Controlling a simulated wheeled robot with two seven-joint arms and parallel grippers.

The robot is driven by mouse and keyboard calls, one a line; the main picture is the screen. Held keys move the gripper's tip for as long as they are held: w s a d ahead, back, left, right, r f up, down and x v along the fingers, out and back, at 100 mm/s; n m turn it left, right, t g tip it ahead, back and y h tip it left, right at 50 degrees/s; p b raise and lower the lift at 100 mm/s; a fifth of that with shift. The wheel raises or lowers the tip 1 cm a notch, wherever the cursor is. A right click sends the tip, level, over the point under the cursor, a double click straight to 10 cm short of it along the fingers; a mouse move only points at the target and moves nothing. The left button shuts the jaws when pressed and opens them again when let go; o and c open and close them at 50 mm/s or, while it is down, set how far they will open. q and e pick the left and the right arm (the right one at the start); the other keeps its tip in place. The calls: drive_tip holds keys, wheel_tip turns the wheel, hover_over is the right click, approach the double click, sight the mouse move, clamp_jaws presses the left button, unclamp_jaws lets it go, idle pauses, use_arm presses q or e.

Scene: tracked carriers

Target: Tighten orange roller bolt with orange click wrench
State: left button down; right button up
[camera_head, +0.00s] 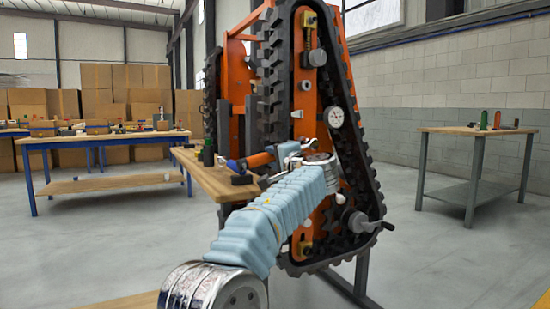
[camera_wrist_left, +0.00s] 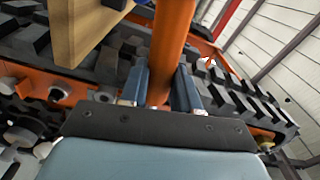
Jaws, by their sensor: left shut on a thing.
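My left gripper (camera_wrist_left: 163,88) is shut on the orange handle of the click wrench (camera_wrist_left: 171,45), which runs up between its two blue-grey fingers in the left wrist view. In the head view the orange handle (camera_head: 262,159) shows just beyond my blue-sleeved left arm, beside the track carrier; the fingers are mostly hidden there. The carrier (camera_head: 309,95) is an orange frame inside a black tracked belt, standing upright. Bolts and fittings show on its face, but I cannot tell which is the orange roller bolt. My right gripper is out of view.
A wooden shelf (camera_head: 213,178) with small tools juts out left of the carrier. A blue-legged workbench (camera_head: 105,139) stands left, another table (camera_head: 478,130) right. Floor between is clear.

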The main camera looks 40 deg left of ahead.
use_arm(q)
drive_tip(key=shift+r, duration=0.15)
drive_tip(key=shift+s+r+m+p, duration=0.1)
drive_tip(key=shift+r+m+p, duration=0.45)
drive_tip(key=shift+p, duration=0.35)
drive_tip(key=shift+r, duration=0.1)
drive_tip(key=shift+r+m+p, duration=0.55)
drive_tip(key=shift+r+p, duration=0.1)
drive_tip(key=shift+p, duration=0.4)
drive_tip(key=shift+r+m+p, duration=0.6)
drive_tip(key=shift+r+p, duration=0.05)
drive_tip(key=shift+p, duration=0.35)
